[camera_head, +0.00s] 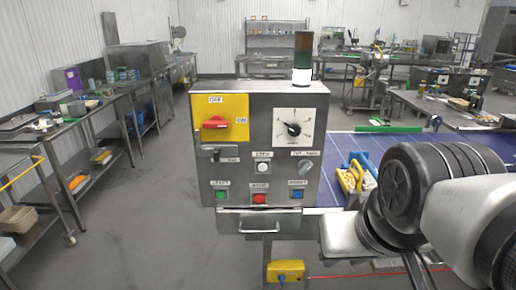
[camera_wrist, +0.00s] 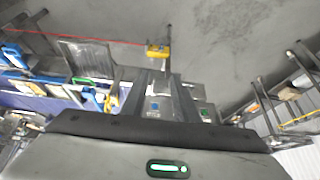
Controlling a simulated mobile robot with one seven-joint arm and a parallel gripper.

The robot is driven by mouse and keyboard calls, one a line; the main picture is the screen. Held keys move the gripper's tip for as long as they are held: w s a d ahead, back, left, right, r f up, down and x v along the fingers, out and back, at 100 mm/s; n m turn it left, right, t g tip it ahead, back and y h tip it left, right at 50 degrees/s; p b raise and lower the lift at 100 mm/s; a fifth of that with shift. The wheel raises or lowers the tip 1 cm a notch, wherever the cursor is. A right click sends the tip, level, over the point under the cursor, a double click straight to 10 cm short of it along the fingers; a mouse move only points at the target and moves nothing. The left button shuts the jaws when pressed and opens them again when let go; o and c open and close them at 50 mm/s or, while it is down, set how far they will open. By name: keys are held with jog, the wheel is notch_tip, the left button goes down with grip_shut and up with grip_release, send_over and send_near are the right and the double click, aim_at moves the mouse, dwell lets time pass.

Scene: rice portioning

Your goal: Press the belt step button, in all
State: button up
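The grey control box (camera_head: 240,145) stands in front of me in the head view. A white round button (camera_head: 262,168) sits mid-panel under a small label that looks like STEP. Below it are a green button (camera_head: 221,196), a red button (camera_head: 260,198) and a blue button (camera_head: 297,194). In the wrist view the panel is upside down, with the blue button (camera_wrist: 155,106) and green button (camera_wrist: 205,112) showing; the white button cannot be made out. My gripper (camera_wrist: 158,76) shows there as two dark fingers, apart, with nothing seen between them. The head view shows my arm at right, not the fingertips.
A red switch (camera_head: 215,122) on a yellow plate, a dial (camera_head: 293,128) and a signal lamp (camera_head: 303,60) are on the box. A blue belt (camera_head: 335,150) with a yellow and blue item lies right. A yellow pedal box (camera_head: 285,270) is below.

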grip_shut()
dwell(1.5)
